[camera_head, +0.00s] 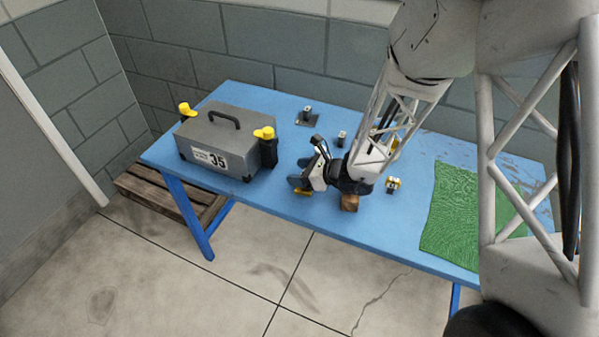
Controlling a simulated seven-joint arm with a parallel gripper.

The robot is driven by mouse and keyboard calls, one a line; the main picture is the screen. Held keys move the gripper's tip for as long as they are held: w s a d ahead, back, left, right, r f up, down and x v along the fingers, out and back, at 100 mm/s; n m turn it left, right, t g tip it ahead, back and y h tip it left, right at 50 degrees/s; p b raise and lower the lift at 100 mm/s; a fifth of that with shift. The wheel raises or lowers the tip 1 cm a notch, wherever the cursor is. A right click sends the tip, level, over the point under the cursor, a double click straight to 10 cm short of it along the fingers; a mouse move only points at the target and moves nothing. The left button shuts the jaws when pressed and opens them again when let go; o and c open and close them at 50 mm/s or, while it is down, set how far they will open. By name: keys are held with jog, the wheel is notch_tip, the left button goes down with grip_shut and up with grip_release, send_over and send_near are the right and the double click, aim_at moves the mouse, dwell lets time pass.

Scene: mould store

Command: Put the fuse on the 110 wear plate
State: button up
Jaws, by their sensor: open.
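My gripper (299,187) is open above the front middle of the blue table, its fingers pointing left. I see nothing held between its fingers, though the view is small. A flat grey plate (300,121) lies near the table's back edge with a small dark-and-light piece (308,112) on it. A similar small piece (342,138) stands to the right, behind my gripper. I cannot tell which piece is the fuse, and no 110 marking is readable.
A grey case (225,143) marked 35 stands on the left of the blue table (255,200), with yellow-topped black items (268,147) at its ends. A wooden block (350,203) is below my wrist. A green mat (453,215) lies at right. My arm hides part of the table.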

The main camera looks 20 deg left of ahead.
jog(key=v, duration=1.2)
dwell(0.4)
dwell(0.6)
jog(key=s+d+r+n+t+h, duration=0.1)
jog(key=s+d+r+n+h, duration=0.3)
jog(key=d, duration=0.7)
jog(key=s+d+r+n+h, duration=0.5)
jog(key=s+d+r+n, duration=0.3)
jog(key=s+d+r, duration=0.2)
jog(key=s+d+r+n+t+h, duration=0.1)
jog(key=s+d+r+n+h, duration=0.3)
jog(key=s+d+r, duration=0.4)
jog(key=d+r+n, duration=0.1)
jog(key=d, duration=0.4)
jog(key=shift+n+t+h, duration=0.3)
jog(key=shift+n, duration=0.1)
